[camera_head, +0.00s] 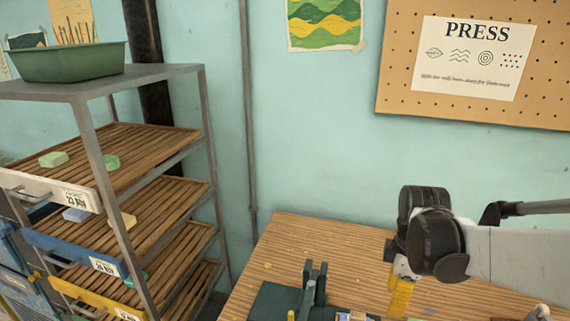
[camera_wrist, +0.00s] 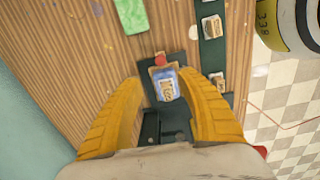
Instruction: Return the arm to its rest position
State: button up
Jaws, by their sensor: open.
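My gripper (camera_wrist: 166,110) shows in the wrist view with its two yellow fingers spread apart and nothing held between them. Beyond the fingertips, a small block with a blue and white face (camera_wrist: 166,84) sits on a dark green device (camera_wrist: 150,125), with a red knob (camera_wrist: 160,60) at its far edge. In the head view, my arm reaches in from the right above the wooden table (camera_head: 300,240), and one yellow finger (camera_head: 401,296) points down. The other finger is hidden there. The dark green device (camera_head: 275,300) also shows at the bottom, partly cut off.
A metal rack (camera_head: 90,130) with slatted shelves and several soap bars stands at the left, a green tub (camera_head: 68,62) on top. A green bar (camera_wrist: 131,15) and a dark strip with small blocks (camera_wrist: 211,55) lie on the table. A cylindrical container (camera_wrist: 290,25) is at the upper right.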

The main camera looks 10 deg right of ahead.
jog(key=s+a+r+m+t, duration=0.6)
jog(key=a+m, duration=0.4)
jog(key=m, duration=0.2)
jog(key=shift+s+a+r+m+t, duration=0.15)
jog(key=shift+a+r+m+t, duration=0.25)
jog(key=shift+r+t, duration=0.1)
